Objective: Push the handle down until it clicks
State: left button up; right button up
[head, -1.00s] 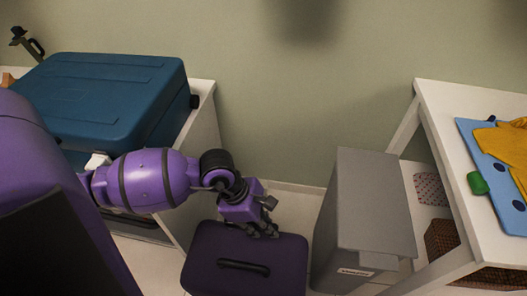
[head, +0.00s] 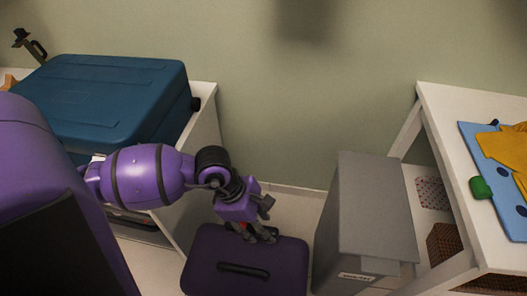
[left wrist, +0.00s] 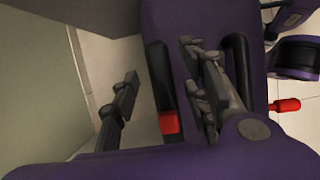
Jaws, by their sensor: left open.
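A dark purple suitcase (head: 290,258) stands on the floor at the lower middle of the head view, with a black carry handle (head: 243,269) on its top. In the left wrist view the suitcase (left wrist: 205,15) fills the middle. A black bar handle with a red part (left wrist: 158,75) lies along its edge there, and the black carry handle (left wrist: 238,62) is to the right. My left gripper (head: 260,235) is open at the suitcase's far edge. In the wrist view its fingers (left wrist: 160,65) lie either side of the bar handle; contact cannot be told. My right gripper is not in view.
A grey box-like bin (head: 365,215) stands close to the right of the suitcase. A white table (head: 445,125) with a blue board is farther right. A blue suitcase (head: 115,95) rests on a white cabinet at left. The wall is just behind.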

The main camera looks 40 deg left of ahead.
pick_arm(q)
jog(key=v, duration=0.9)
jog(key=shift+r, duration=0.35)
jog(key=shift+s+a, duration=0.1)
jog(key=shift+s, duration=0.05)
